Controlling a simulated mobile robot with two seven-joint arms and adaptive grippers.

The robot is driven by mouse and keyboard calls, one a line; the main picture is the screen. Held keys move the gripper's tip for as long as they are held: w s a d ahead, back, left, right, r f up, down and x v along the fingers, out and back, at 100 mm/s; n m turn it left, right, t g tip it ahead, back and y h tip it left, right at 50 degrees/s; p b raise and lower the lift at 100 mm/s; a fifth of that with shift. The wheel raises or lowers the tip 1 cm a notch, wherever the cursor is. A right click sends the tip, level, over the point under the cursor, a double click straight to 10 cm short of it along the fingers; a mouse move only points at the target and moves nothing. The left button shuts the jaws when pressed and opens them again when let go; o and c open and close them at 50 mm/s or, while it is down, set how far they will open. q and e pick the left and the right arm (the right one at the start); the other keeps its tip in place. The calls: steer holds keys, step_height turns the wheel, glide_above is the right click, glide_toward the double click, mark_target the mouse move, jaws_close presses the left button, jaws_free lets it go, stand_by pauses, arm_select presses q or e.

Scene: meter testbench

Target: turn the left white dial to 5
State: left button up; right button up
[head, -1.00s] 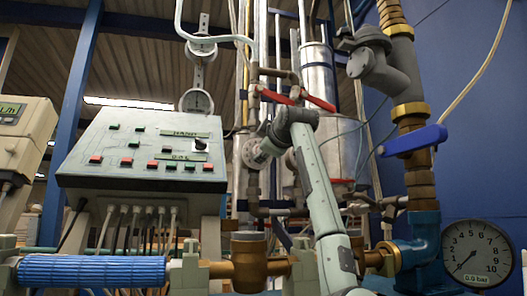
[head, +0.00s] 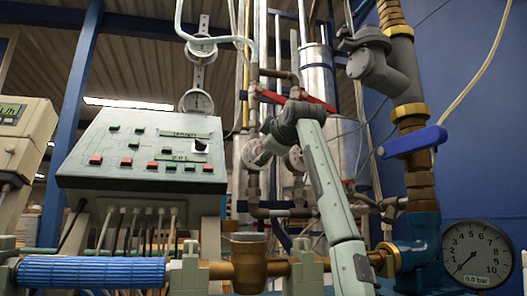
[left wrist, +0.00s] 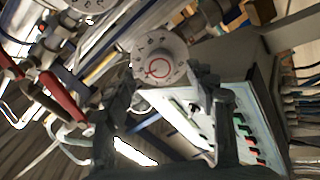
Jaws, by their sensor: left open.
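The left dial (left wrist: 158,62), with a red ring mark and numbers, sits beyond the fingertips, apparently untouched. The second dial (left wrist: 92,4) is cut off at the top edge.
The sloped control panel (head: 110,145) with several buttons stands left of the dials. Red valve levers (head: 320,102) are just above, and a blue lever (head: 412,142) is right. A round gauge (head: 477,253) reading 0.0 bar is lower right. Pipes crowd the middle.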

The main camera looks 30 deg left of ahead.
arm_select(q)
steer(key=v, duration=0.9)
steer(key=shift+s, duration=0.1)
